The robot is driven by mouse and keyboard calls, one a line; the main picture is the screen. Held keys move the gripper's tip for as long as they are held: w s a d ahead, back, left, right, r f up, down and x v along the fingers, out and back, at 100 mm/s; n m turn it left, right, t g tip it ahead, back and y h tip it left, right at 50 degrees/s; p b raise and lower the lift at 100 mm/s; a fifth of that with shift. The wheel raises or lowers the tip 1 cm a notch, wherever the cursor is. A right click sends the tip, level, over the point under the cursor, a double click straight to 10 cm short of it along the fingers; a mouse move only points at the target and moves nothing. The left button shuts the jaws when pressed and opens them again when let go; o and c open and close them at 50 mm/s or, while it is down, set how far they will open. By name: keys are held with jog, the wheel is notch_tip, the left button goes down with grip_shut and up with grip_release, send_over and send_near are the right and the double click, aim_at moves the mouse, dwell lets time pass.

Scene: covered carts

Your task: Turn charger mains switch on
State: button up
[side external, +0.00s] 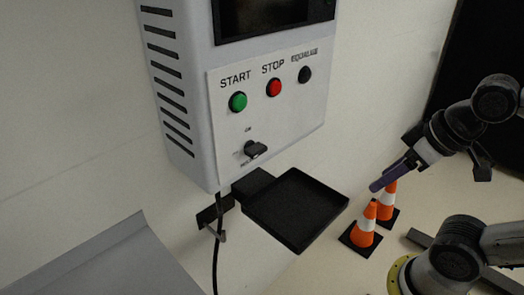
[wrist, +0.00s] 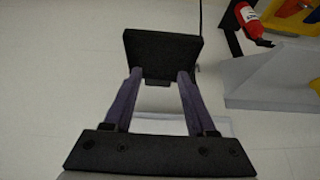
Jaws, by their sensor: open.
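The charger box (side external: 263,127) hangs on the wall in the side external view, with a green START button (side external: 238,102), a red STOP button (side external: 274,87) and a black EQUALISE button (side external: 305,74). Below them is the black mains switch (side external: 255,150), with an ON mark above it; the label below it is too small to read. My gripper (side external: 384,182) is to the right of the box, apart from it. In the wrist view my gripper (wrist: 155,77) has its two purple fingers spread, with nothing seen held between them. The switch does not show in the wrist view.
A black tray (side external: 258,207) sticks out below the box; it also shows beyond my fingers in the wrist view (wrist: 160,52). Orange cones (side external: 362,235) stand on the floor. A black cable (side external: 215,262) hangs below the box. A red extinguisher (wrist: 248,20) is at the upper right.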

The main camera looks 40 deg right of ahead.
jog(key=shift+o, duration=1.2)
jog(key=shift+s+f, duration=0.1)
jog(key=shift+s, duration=0.05)
jog(key=shift+o, duration=0.2)
notch_tip(320, 180, up, 7)
jog(key=w+m, duration=0.2)
jog(key=shift+d+f, duration=0.2)
notch_tip(320, 180, up, 11)
jog(key=n+g, duration=0.1)
jog(key=n, duration=0.1)
send_over(258, 149)
jog(key=s, duration=0.6)
jog(key=x, duration=1.3)
jog(key=shift+w+r, duration=0.1)
jog(key=shift+w, duration=0.05)
grip_shut()
